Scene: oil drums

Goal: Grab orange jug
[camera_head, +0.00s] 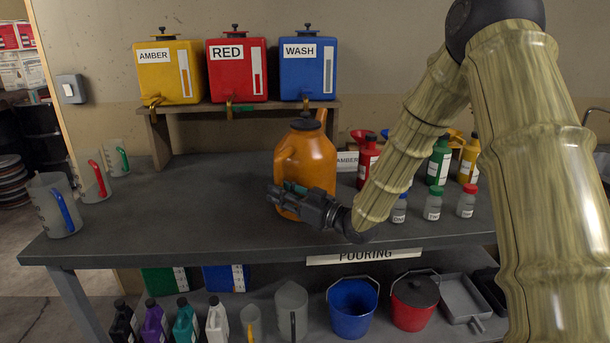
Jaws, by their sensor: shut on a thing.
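The orange jug (312,158) stands upright at the middle of the dark table, with a dark cap on top. A curved orange part juts out on its left side. My gripper (279,195) is in front of the jug's lower part, reaching in from the right, and is shut on the jug. The gripper hides part of the jug's lower front. Where exactly the fingers meet the jug is hard to see. I cannot tell whether the jug's base touches the table.
Amber (168,84), red (225,80) and blue (297,82) tanks stand on a raised shelf behind. Clear measuring jugs (58,212) with coloured handles are at the left. Small bottles (433,205) and coloured containers (439,162) crowd the right.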

